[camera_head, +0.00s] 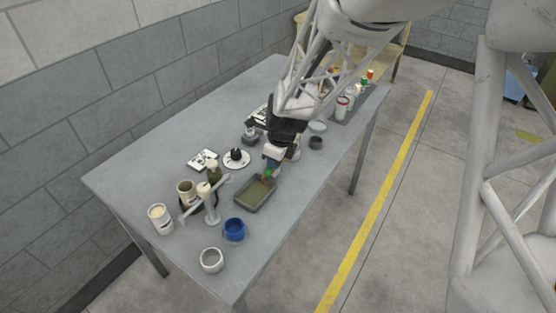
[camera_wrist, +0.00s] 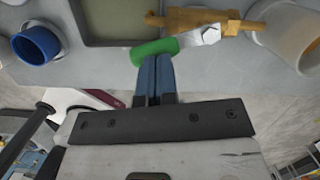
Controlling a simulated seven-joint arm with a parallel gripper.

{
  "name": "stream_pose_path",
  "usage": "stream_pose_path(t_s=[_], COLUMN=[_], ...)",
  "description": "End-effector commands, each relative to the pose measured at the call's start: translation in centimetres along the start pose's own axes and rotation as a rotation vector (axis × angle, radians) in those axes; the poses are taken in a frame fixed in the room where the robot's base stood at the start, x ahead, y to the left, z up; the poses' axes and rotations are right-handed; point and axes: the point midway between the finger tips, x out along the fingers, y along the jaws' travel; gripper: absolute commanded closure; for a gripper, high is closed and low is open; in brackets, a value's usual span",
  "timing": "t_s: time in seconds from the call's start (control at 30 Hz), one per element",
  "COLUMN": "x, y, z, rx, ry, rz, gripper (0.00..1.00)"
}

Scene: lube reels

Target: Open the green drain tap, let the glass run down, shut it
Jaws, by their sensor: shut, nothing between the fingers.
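The green drain tap handle (camera_wrist: 154,50) lies across the tips of my gripper (camera_wrist: 155,60) in the wrist view. My gripper's blue fingers are shut together with nothing between them. Their tips are at the handle's edge; I cannot tell whether they touch it. A brass valve body (camera_wrist: 195,18) with a pale metal nut is right of the handle, leading to a pale, rounded vessel (camera_wrist: 290,32), likely the glass, cut off by the frame. In the head view a bit of green (camera_head: 268,172) shows under my gripper; the glass is mostly hidden by my arm. Its level cannot be read.
A grey-rimmed tray (camera_head: 245,207) with a dull olive inside is beside the tap.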

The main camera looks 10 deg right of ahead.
Motion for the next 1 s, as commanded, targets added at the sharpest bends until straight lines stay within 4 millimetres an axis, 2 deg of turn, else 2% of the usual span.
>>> stream_pose_path(t_s=[0.13,0.47,1.0], x=[0.1,0.2,0.2], y=[0.2,0.1,-1.4], z=[0.3,0.3,0.6], rx=[0.065,0.064,0.063], ry=[0.002,0.002,0.001], rz=[-0.012,-0.011,-0.012], gripper=[1.0,1.0,1.0])
